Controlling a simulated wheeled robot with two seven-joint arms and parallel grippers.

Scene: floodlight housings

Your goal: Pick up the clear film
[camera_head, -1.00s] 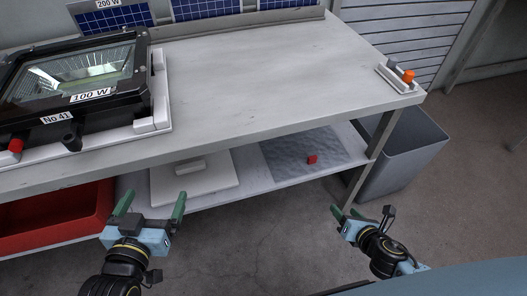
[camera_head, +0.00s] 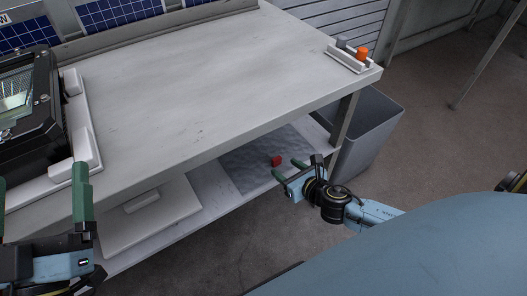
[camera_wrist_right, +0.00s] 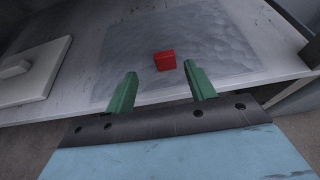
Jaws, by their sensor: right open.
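A greyish, see-through sheet, the clear film (camera_head: 240,165), lies flat on the lower shelf under the bench. A small red block (camera_head: 277,160) sits on it. In the right wrist view the film (camera_wrist_right: 215,40) fills the middle of the shelf, with the red block (camera_wrist_right: 165,61) near its front part. My right gripper (camera_head: 284,170) is open and empty at the shelf's front edge, close to the red block. In the wrist view its green fingers (camera_wrist_right: 163,88) point toward the film, apart from each other. My left gripper (camera_head: 42,200) is open and empty at the lower left.
A white board with a small block (camera_head: 150,215) lies on the shelf left of the film. A grey bin (camera_head: 368,125) stands right of the bench leg. The bench top (camera_head: 190,80) above is mostly clear, with a floodlight housing (camera_head: 40,110) at left.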

